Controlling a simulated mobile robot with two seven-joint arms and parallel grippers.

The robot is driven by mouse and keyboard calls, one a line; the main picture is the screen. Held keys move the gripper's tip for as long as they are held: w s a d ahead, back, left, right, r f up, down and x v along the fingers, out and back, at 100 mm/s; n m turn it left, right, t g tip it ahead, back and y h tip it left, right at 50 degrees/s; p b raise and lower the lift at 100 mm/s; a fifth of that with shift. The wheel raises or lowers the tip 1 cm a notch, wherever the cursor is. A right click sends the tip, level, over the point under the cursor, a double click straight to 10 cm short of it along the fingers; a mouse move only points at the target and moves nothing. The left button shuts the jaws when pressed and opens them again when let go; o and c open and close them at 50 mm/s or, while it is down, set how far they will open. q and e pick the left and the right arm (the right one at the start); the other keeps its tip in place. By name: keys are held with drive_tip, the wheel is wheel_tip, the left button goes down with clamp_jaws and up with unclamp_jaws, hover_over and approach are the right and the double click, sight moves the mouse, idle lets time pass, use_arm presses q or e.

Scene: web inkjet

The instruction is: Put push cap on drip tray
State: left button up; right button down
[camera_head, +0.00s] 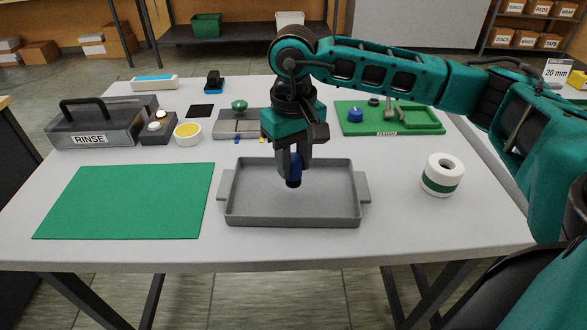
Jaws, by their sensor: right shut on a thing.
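The grey drip tray (235,213), with a handle at each side, lies on the white table near its front middle. My right gripper (293,172) points down over the tray. It is shut on a small dark blue piece with a blackish lower end, probably the push cap (294,181). The fingers hide much of the piece. It appears over the inside of the tray; I cannot tell whether it touches the floor of the tray. My left gripper is out of view.
A green mat (130,202) lies left of the tray, and a white roll with a green band (442,176) stands right. Behind are the RINSE box (95,128), a yellow-filled cup (187,134), a grey block (228,124) and a green board with fittings (420,119).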

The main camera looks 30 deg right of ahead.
wheel_tip(320, 180, down, 2)
drive_tip(key=shift+f, duration=0.25)
drive_tip(key=shift+f+b, duration=0.2)
drive_tip(key=shift+b, duration=0.1)
drive_tip(key=c, duration=0.8)
unclamp_jaws()
drive_tip(key=shift+r, duration=0.1)
drive_tip(key=shift+r, duration=0.1)
